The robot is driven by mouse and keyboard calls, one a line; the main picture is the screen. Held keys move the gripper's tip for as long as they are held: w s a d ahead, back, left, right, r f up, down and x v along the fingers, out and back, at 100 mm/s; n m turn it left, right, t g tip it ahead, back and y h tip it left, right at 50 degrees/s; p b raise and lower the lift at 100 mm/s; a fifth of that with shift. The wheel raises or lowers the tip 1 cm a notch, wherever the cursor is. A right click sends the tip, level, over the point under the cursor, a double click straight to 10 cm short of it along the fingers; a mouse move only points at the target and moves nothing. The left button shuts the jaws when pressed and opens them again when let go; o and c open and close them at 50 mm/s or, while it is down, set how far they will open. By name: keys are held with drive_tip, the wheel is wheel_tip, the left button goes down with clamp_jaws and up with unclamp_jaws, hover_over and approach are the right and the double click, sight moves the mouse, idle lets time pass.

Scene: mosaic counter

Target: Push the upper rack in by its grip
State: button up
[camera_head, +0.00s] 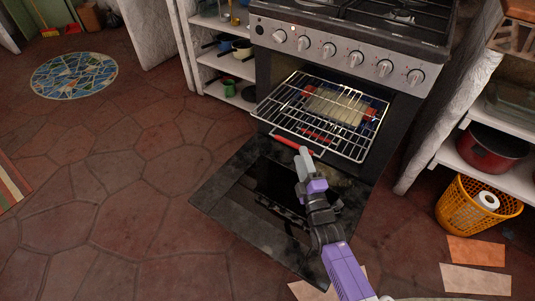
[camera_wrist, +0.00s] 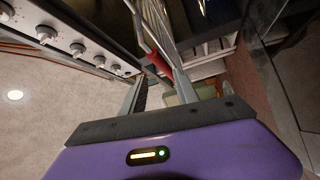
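The upper rack (camera_head: 345,143) is a wire shelf sticking out of the open oven above its lowered door. Its red grip (camera_head: 286,142) is at the rack's front edge and also shows in the wrist view (camera_wrist: 157,62). My gripper (camera_head: 304,150) is at the rack's front, close to the right end of the red grip. In the wrist view my gripper (camera_wrist: 160,82) has its fingers apart, with the red grip near the gap at their tips. I cannot tell whether they touch it.
The oven door (camera_head: 225,200) lies open below the rack. A pale, red-ended item (camera_head: 338,104) shows at the rack, its exact level unclear. Another red bar (camera_head: 318,135) shows through the wires. A yellow basket (camera_head: 465,214) stands at right. The floor at left is clear.

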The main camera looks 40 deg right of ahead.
sight(292, 144)
drive_tip(key=w+n, duration=0.1)
drive_tip(key=w, duration=0.1)
drive_tip(key=w+d+n+b, duration=0.1)
drive_tip(key=w, duration=0.1)
drive_tip(key=w+d+n+b, duration=0.1)
drive_tip(key=w, duration=0.2)
drive_tip(key=shift+f+n, duration=0.2)
drive_tip(key=shift+n, duration=0.2)
clamp_jaws()
idle(1.4)
